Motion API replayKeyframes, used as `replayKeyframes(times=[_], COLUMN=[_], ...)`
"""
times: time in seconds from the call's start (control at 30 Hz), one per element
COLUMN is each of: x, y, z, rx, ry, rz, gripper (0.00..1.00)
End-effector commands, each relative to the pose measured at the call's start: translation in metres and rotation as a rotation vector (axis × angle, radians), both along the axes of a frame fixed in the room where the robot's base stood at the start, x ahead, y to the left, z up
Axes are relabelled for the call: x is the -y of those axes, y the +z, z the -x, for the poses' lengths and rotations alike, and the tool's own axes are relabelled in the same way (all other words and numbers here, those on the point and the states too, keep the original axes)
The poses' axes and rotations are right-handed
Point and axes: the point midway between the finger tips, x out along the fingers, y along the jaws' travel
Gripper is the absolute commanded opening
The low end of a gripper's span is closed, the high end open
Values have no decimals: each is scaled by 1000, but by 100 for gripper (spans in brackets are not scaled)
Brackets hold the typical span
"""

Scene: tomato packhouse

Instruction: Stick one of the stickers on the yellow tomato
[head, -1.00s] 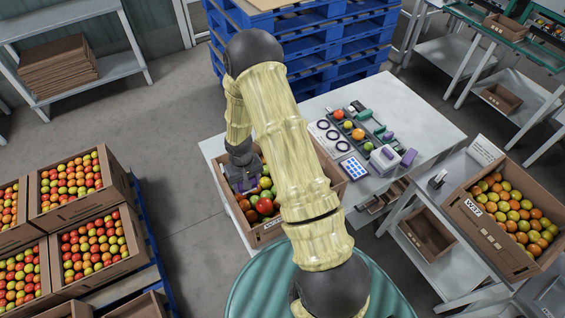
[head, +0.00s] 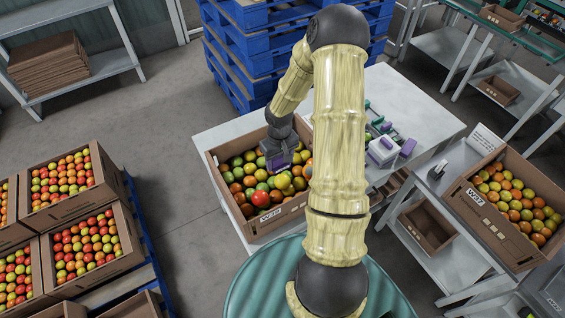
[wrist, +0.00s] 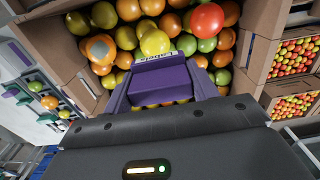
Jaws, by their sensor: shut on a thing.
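My gripper (head: 279,163) is over the near crate of mixed tomatoes, pointing down. In the wrist view its purple fingers are shut on a purple block (wrist: 160,88) with a white strip of lettering at its far edge. A yellow tomato (wrist: 155,42) lies in the crate just beyond the block; I cannot tell if they touch. Other yellow tomatoes (wrist: 78,22) lie further left. An orange tomato (wrist: 100,48) seems to carry a pale square patch. The sticker card is hidden behind my arm in the head view.
The crate (head: 285,212) has cardboard walls around the tomatoes and stands on a pale table (head: 430,100). A white and purple device (head: 384,150) stands right of my arm. Another tomato crate (head: 480,215) is at the right. Blue pallets (head: 245,45) are stacked behind.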

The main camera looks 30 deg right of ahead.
Motion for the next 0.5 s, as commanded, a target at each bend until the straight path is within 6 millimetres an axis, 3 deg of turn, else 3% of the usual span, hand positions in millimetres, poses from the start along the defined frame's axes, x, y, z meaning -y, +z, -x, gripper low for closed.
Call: replayKeyframes(times=[0.1, 0.5], x=[9, 9], y=[1, 0], z=[2, 3], rx=[3, 2], ry=[3, 5], rz=[4, 4], gripper=[42, 42])
